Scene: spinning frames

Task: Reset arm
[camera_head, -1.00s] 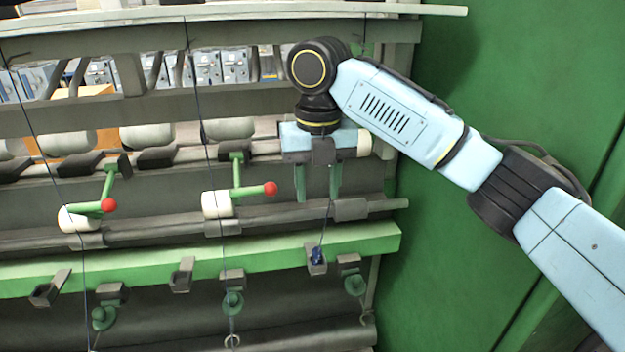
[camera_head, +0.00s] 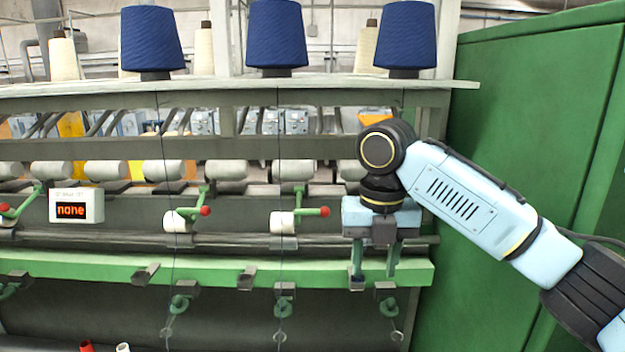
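My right gripper (camera_head: 375,265) hangs pointing down in front of the spinning frame's right end. Its two green fingers are apart, with nothing visible between them. Its left finger overlaps a small bracket on the green rail (camera_head: 215,270), where a dark blue bit shows; I cannot tell whether they touch. My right arm (camera_head: 455,200) comes in from the right. My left gripper is not in view.
Blue yarn cones (camera_head: 277,38) stand on the top shelf (camera_head: 220,88), with dark threads hanging down. Red-tipped levers (camera_head: 325,211) stick out beside white rollers. A display box (camera_head: 77,206) reads "none". A green cabinet (camera_head: 540,120) stands close on the right.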

